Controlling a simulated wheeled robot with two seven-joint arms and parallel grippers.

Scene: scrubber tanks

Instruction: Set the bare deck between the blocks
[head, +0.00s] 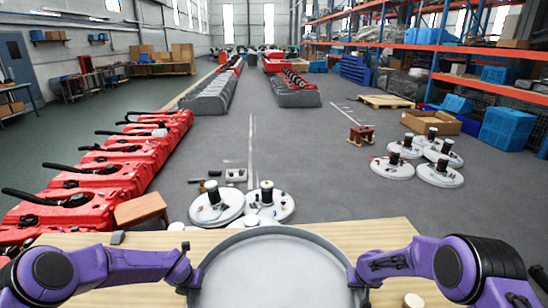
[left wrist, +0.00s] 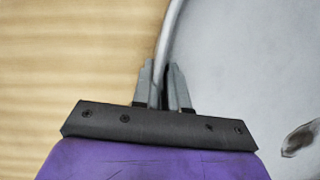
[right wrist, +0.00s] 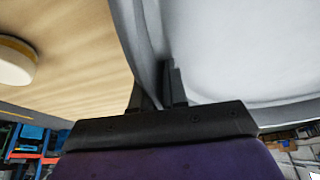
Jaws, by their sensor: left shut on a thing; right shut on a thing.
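The bare deck (head: 272,272) is a large round grey pan with a raised rim, at the near edge of the head view. My left gripper (head: 188,283) is shut on its left rim; the left wrist view shows the fingers (left wrist: 162,88) on either side of the rim. My right gripper (head: 361,279) is shut on its right rim, also in the right wrist view (right wrist: 157,90). I cannot tell whether the deck touches the wooden bench. A small grey block (head: 118,238) sits on the bench's far left. A round pale-topped block (head: 413,300) lies at right, also in the right wrist view (right wrist: 14,64).
The wooden bench (head: 385,232) lies under and around the deck. Beyond it on the floor stand round white scrubber decks (head: 216,206) with dark motors, more at right (head: 439,173), and a row of red tanks (head: 95,187) at left.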

